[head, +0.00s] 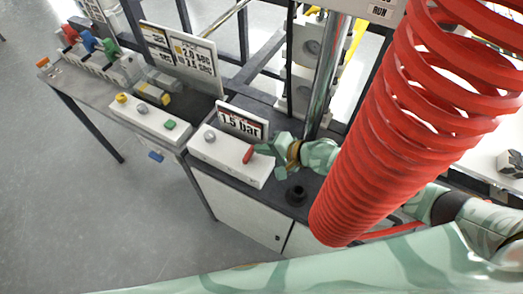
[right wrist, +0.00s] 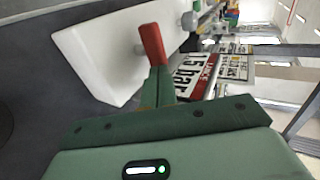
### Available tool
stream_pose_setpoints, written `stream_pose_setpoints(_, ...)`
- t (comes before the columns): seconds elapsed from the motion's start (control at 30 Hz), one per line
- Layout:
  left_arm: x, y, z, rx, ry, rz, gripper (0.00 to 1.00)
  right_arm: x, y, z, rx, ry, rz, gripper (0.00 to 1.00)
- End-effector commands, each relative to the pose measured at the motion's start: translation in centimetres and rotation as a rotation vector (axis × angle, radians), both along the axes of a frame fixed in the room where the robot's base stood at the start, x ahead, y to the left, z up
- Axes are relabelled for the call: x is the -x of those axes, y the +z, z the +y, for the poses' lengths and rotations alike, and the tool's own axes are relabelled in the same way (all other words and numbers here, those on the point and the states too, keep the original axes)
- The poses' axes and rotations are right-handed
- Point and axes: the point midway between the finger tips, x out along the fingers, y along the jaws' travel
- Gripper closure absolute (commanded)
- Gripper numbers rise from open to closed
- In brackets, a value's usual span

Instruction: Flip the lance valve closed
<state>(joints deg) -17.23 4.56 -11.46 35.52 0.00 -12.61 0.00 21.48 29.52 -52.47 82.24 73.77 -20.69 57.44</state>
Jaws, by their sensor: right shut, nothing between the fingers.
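The lance valve's red lever (head: 248,155) sticks up from the right part of a white box (head: 222,155), beside a sign reading 1.5 bar (head: 242,122). In the right wrist view the red lever (right wrist: 152,42) stands tilted just past my fingertips, with the white box (right wrist: 92,45) behind it. My right gripper (head: 264,150) is shut and empty, with its tips right at the lever's right side. In the right wrist view the gripper (right wrist: 158,85) overlaps the lever's lower end, so I cannot tell whether they touch. My left gripper is not in view.
A grey knob (head: 210,136) sits on the same box. Farther left stands another white box (head: 140,118) with yellow and green buttons. A large red coiled hose (head: 400,125) hangs at the right, and a metal post (head: 325,75) stands behind my right gripper.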

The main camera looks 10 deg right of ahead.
Motion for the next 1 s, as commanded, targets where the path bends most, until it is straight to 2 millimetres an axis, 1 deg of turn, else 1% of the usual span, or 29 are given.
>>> stream_pose_setpoints(0.33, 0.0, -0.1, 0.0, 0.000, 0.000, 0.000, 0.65, -0.8, 0.0, -0.7, 0.000, -0.017, 0.000, 1.00)
stream_pose_setpoints(0.8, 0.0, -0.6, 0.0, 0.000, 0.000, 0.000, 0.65, -2.5, 0.0, -0.1, 0.000, -0.017, -0.001, 1.00)
stream_pose_setpoints(1.0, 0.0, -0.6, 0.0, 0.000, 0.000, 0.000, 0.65, -2.8, 0.0, 0.1, 0.001, -0.016, 0.001, 1.00)
